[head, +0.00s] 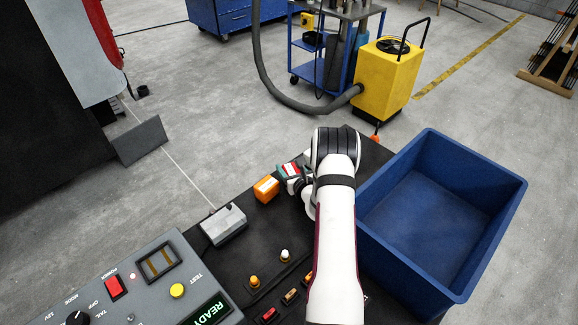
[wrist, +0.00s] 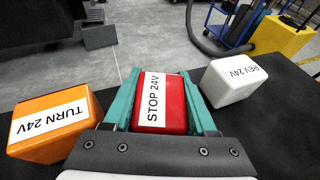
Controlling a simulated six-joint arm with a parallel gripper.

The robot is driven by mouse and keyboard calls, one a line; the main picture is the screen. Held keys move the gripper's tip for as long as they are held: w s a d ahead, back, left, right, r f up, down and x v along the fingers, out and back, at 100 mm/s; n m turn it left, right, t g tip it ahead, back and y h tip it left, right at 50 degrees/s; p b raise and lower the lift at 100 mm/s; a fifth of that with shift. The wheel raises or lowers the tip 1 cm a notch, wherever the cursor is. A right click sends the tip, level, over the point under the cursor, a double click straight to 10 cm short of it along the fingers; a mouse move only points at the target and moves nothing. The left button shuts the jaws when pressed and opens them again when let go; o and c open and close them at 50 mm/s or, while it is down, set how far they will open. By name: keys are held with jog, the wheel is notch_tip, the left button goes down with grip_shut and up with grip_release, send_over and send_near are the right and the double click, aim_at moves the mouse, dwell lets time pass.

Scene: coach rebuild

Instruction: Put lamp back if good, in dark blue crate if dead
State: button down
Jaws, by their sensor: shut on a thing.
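My gripper (wrist: 163,108) is shut on a red lamp (wrist: 173,104) with a white label reading "STOP 24V"; its teal fingers press both sides. In the head view the red lamp (head: 290,168) is small, at the table's far edge. I cannot tell whether it touches the table. An orange lamp (wrist: 48,122) labelled "TURN 24V" stands left of my gripper, and a white lamp (wrist: 236,81) labelled "REV 24V" stands to its right. The dark blue crate (head: 480,160) is right of my arm and looks empty inside.
A grey test panel (head: 130,300) at lower left has a display reading "READY", a yellow TEST button (head: 177,291) and a slotted socket (head: 158,263). A grey box (head: 223,224) stands behind it. Several small coloured parts lie near my arm. A yellow machine (head: 385,78) stands beyond the table.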

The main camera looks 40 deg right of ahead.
jog(key=shift+c, duration=0.6)
grip_release()
